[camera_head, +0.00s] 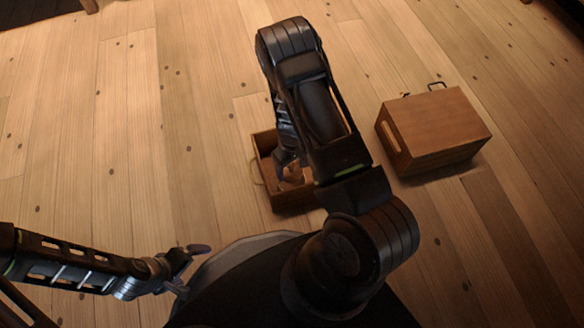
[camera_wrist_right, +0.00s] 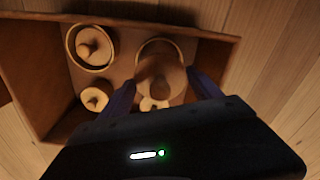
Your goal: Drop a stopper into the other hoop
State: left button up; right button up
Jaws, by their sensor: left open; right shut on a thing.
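My right gripper (camera_wrist_right: 163,88) is shut on a turned wooden stopper (camera_wrist_right: 160,72), inside or just above an open wooden box (camera_wrist_right: 205,30). The held stopper overlaps a hoop (camera_wrist_right: 146,47) in the right wrist view; I cannot tell whether it is in the hoop or above it. Another hoop (camera_wrist_right: 72,46) at the box's upper left has a knobbed stopper (camera_wrist_right: 94,47) within it. In the head view my right gripper (camera_head: 287,170) is partly hidden by my arm. My left gripper (camera_head: 186,264) is open and empty, away from the box.
A smaller round piece (camera_wrist_right: 93,98) lies at the box's lower left, and another (camera_wrist_right: 150,104) is mostly hidden below the held stopper. A second wooden box (camera_head: 440,122) with a handle stands on the right. The plank floor at left is clear.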

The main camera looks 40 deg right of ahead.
aim_at(292, 171)
jog(key=shift+s+f, duration=0.1)
jog(key=shift+s, duration=0.05)
jog(key=shift+f, duration=0.15)
jog(key=shift+f+b, duration=1.2)
jog(key=shift+f, duration=0.15)
jog(key=shift+r, duration=0.1)
dwell(0.6)
jog(key=shift+f+b, duration=0.6)
jog(key=shift+f, duration=0.1)
jog(key=shift+f, duration=0.2)
jog(key=shift+f+b, duration=0.3)
jog(key=shift+b, duration=0.1)
jog(key=shift+f, duration=0.25)
dwell(0.5)
